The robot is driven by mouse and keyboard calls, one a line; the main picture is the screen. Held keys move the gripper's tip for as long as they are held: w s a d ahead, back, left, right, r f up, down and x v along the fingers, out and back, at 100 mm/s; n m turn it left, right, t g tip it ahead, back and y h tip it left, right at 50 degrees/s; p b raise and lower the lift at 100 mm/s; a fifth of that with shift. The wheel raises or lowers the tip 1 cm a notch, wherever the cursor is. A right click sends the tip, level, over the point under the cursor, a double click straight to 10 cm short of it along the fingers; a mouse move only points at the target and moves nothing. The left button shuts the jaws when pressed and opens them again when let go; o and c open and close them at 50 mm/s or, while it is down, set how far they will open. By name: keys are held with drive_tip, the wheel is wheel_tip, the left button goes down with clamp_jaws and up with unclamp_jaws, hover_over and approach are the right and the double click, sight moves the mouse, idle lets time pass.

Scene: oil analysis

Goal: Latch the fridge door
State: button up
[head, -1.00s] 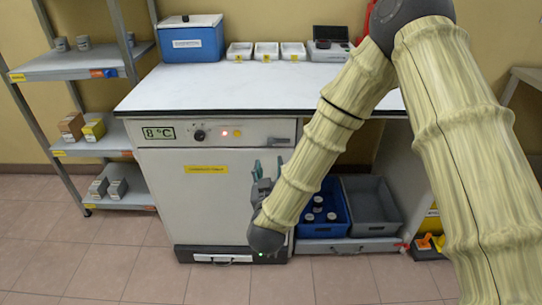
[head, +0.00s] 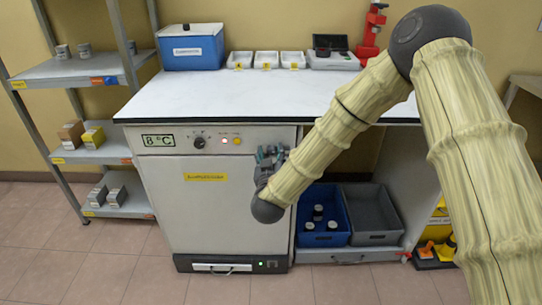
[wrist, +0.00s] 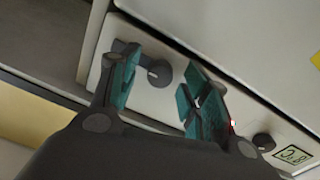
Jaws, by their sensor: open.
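The fridge (head: 212,205) stands under the worktop with its white door facing me. The door looks shut or nearly flush; a small gap cannot be ruled out. A dark round latch knob (wrist: 160,73) with a short bar sits on the panel beside the door in the wrist view; in the head view my gripper and arm hide it. My gripper (head: 270,153) is at the upper right corner of the fridge front. In the wrist view its teal-padded fingers are open, one on each side of the knob, with no clear contact visible.
The control panel has an 8 °C display (head: 158,140), a dial (head: 199,142) and lit lamps. The worktop (head: 250,95) overhangs above my gripper. A blue crate (head: 323,238) with bottles and a grey crate (head: 372,238) stand at right. The floor in front is free.

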drive_tip(key=shift+c, duration=0.5)
clamp_jaws()
drive_tip(key=shift+m, duration=0.4)
drive_tip(key=m, duration=0.3)
drive_tip(key=shift+m+p, duration=0.3)
drive_tip(key=shift+m, duration=0.1)
drive_tip(key=m, duration=0.4)
drive_tip(key=shift+m, duration=0.3)
drive_tip(key=m, duration=0.4)
drive_tip(key=shift+b, duration=0.3)
drive_tip(key=m, duration=0.4)
drive_tip(key=shift+y+b, duration=0.3)
drive_tip(key=shift+b, duration=0.1)
drive_tip(key=shift+m, duration=0.3)
